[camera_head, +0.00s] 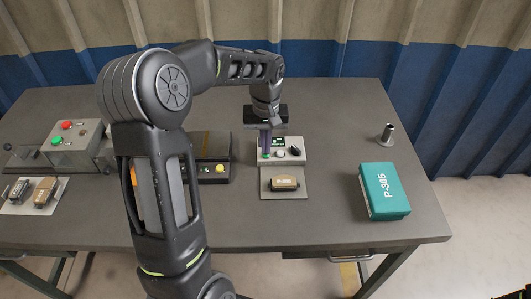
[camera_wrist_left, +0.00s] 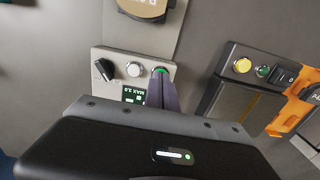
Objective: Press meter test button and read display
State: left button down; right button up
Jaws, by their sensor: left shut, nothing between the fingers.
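The meter (camera_head: 293,157) is a light grey box at the table's middle, with a green button, a white button and a black knob. In the left wrist view the meter (camera_wrist_left: 105,55) appears upside down. Its green button (camera_wrist_left: 160,70) is partly covered by my left fingertips, and I cannot tell whether they press it. The dark display (camera_wrist_left: 133,94) shows lit text that seems to read "MAX 2.0", partly hidden by the gripper body. My left gripper (camera_head: 265,153) points down at the green button, shut and empty; its purple fingers (camera_wrist_left: 161,80) are together.
A brown brake shoe (camera_head: 285,184) lies on the plate in front of the meter. A teal P-305 box (camera_head: 385,192) and a metal cylinder (camera_head: 387,134) stand right. A dark device with a yellow button (camera_head: 219,169), a grey button box (camera_head: 72,151) and more shoes (camera_head: 44,192) are left.

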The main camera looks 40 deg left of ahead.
pick_arm(q)
jog(key=shift+f, duration=0.3)
jog(key=shift+r+p, duration=2.5)
jog(key=shift+r, duration=1.05)
jog(key=shift+f, duration=0.1)
